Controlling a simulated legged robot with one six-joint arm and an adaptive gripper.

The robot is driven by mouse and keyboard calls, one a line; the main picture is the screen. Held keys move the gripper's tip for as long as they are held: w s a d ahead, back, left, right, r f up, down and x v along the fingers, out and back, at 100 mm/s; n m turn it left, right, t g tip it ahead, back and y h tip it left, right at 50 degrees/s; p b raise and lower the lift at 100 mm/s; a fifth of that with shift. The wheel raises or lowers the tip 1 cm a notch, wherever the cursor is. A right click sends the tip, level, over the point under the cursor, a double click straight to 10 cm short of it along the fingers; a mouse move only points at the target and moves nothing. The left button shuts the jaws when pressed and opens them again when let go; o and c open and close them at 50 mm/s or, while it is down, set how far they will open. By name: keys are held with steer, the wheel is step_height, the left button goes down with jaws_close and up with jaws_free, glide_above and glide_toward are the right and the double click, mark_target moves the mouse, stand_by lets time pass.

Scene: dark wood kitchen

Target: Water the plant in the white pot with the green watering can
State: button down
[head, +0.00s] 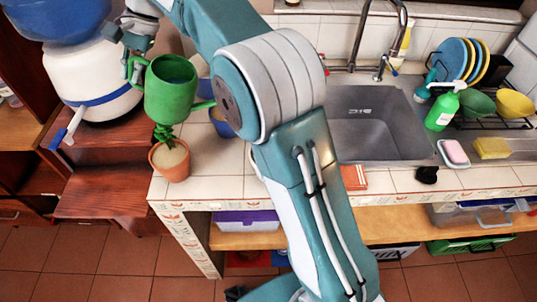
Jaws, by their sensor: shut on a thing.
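The green watering can (171,97) is in the air at the left end of the tiled counter, its spout pointing right towards my arm. My gripper (136,66) is shut on the can's handle at its left side. Below the can in the picture, a terracotta pot (170,165) with a small green plant stands near the counter's front left corner. A blue pot (221,123) stands to the right, partly hidden by my arm. No clearly white plant pot is visible.
A water dispenser (100,80) stands on the wooden steps at the left. The sink (375,125) is right of my arm, with a green bottle (441,110), a soap dish (453,155) and a dish rack (500,118) beyond. My arm covers the counter's middle.

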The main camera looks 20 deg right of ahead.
steer(key=shift+s+d+r, duration=0.15)
steer(key=shift+r, duration=0.1)
steer(key=shift+s+d+r+y+p, duration=0.15)
steer(key=shift+d+r+y+p, duration=0.2)
steer(key=shift+p, duration=0.25)
steer(key=shift+p, duration=0.65)
steer(key=shift+w+a+f+h, duration=0.3)
steer(key=shift+a+f+h, duration=0.1)
steer(key=shift+a+f, duration=0.15)
steer(key=shift+w+a+f+h, duration=0.3)
steer(key=shift+a+f+h, duration=0.05)
steer(key=shift+a+f, duration=0.15)
steer(key=shift+a+g, duration=0.2)
steer(key=shift+g, duration=0.1)
steer(key=shift+w+a+f+h+b, duration=0.15)
steer(key=shift+w+a+h+b, duration=0.1)
steer(key=shift+h+b, duration=0.25)
